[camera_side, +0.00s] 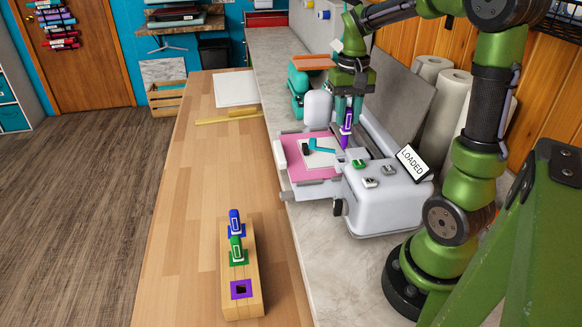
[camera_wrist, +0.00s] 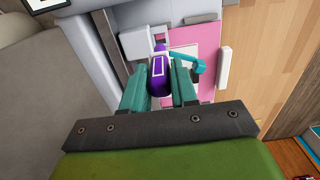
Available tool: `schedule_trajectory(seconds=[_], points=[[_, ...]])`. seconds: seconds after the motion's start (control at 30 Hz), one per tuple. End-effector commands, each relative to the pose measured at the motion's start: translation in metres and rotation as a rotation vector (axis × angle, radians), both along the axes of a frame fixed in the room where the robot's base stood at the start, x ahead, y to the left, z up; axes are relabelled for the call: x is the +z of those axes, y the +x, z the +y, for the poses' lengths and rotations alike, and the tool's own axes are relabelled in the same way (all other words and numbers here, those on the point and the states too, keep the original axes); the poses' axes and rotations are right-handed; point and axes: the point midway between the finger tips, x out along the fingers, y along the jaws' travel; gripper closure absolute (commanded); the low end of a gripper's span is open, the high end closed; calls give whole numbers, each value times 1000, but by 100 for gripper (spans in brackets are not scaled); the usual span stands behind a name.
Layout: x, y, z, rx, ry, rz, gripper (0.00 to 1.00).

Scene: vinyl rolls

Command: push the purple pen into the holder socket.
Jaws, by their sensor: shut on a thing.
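My gripper (camera_side: 349,108) is shut on the purple pen (camera_side: 346,127) and holds it upright above the white cutting machine (camera_side: 385,195). In the wrist view the purple pen (camera_wrist: 160,75) sits between the teal fingers of my gripper (camera_wrist: 160,92). The wooden holder (camera_side: 243,283) stands on the wooden table at the lower front. Its purple-rimmed socket (camera_side: 241,289) at the near end is empty. A green pen (camera_side: 237,248) and a blue pen (camera_side: 235,222) stand in the other sockets.
A pink mat (camera_side: 297,168) with a white sheet and a teal tool (camera_side: 321,145) lies on the machine. A sign reading LOADED (camera_side: 412,162) stands on it. Paper rolls (camera_side: 449,95) stand behind. The wooden tabletop (camera_side: 205,175) between machine and holder is mostly clear.

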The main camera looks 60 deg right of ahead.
Motion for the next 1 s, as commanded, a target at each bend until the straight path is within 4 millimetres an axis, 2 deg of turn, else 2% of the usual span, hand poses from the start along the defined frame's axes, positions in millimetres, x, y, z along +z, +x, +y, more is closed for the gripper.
schedule_trajectory(seconds=[0.4,1.0], points=[[-23,0,0,0,1,2,100],[-27,0,0,0,-1,1,100]])
